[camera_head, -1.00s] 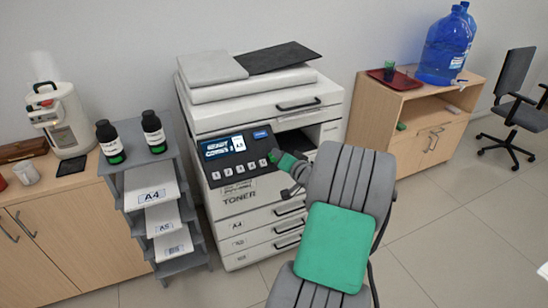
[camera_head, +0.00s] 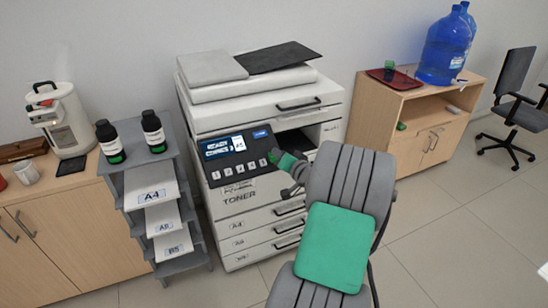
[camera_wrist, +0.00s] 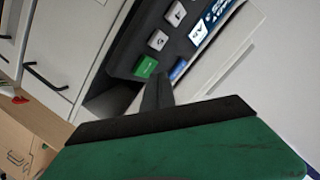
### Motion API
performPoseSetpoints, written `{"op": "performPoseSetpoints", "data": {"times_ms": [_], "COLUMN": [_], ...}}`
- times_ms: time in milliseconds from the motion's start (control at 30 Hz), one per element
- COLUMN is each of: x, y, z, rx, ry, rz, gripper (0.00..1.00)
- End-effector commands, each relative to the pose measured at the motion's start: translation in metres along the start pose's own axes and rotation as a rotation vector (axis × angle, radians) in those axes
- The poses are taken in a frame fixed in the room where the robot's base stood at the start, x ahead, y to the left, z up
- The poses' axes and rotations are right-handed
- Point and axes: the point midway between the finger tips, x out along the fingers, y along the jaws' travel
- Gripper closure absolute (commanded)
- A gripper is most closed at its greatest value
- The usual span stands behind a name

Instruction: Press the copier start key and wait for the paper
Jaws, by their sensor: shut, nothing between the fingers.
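The white copier (camera_head: 262,115) stands against the wall. Its dark control panel (camera_head: 236,157) has a lit screen (camera_head: 222,146), a row of pale keys and a small blue label (camera_head: 261,134). In the wrist view the green key (camera_wrist: 146,66) is at the end of the key row, beside the blue label (camera_wrist: 180,68). My gripper (camera_head: 276,156) is at the panel's right end. Its shut, empty fingers (camera_wrist: 158,82) point at the panel close to the green key. I cannot tell whether they touch it. The opening (camera_head: 296,141) right of the panel looks dark, with no sheet visible.
A grey paper rack (camera_head: 167,190) with bottles on top stands left of the copier. A wooden cabinet (camera_head: 400,140) with a blue water bottle (camera_head: 446,47) stands right. A coffee machine (camera_head: 65,125) is far left. Clear floor lies at the lower right.

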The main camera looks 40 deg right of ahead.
Motion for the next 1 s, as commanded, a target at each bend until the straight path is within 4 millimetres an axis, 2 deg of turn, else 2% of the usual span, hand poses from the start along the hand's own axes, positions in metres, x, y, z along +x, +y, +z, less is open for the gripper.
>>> {"op": "performPoseSetpoints", "data": {"times_ms": [1000], "x": [0.0089], "y": [0.0069], "z": [0.0074], "rx": [0.000], "ry": [-0.001], "rz": [0.000], "gripper": [1.00]}}
